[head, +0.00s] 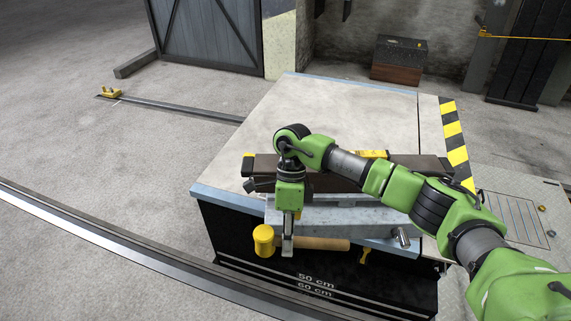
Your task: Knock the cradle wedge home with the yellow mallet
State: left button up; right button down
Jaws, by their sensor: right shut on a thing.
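The yellow mallet has a yellow head (264,240) and a wooden handle (325,243). My right gripper (288,246) points down and is shut on the mallet, on the handle close beside the head. A grey metal cradle (345,216) sits at the bench's front edge behind the mallet, with a dark brown bar (425,167) behind it. My right arm hides part of both. I cannot make out the wedge for certain. My left gripper is not in view.
The bench (355,108) has a pale top, clear at the back, with a black-and-yellow striped strip (454,140) on its right. Its dark front has marks for 50 cm and 60 cm. A rail (110,236) runs along the floor at the left. A box (399,60) stands behind.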

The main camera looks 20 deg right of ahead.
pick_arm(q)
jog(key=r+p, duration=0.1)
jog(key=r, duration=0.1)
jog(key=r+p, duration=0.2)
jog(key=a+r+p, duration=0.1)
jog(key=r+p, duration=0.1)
pick_arm(e)
jog(key=w+d+r+m+t, duration=0.1)
jog(key=w+r+m+t, duration=0.3)
jog(key=w+m, duration=0.3)
jog(key=w+d+r+m+t, duration=0.2)
jog(key=w+m, duration=0.6)
jog(key=m, duration=1)
notch_tip(320, 180, up, 2)
jog(key=shift+w+d+r+m+t+y, duration=0.2)
jog(key=shift+w+d+m+t+y, duration=0.15)
jog(key=shift+t, duration=0.75)
jog(key=shift+s+a, duration=0.1)
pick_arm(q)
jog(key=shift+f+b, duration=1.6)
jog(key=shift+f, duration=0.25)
pick_arm(e)
jog(key=shift+f, duration=2.6)
jog(key=shift+s, duration=0.1)
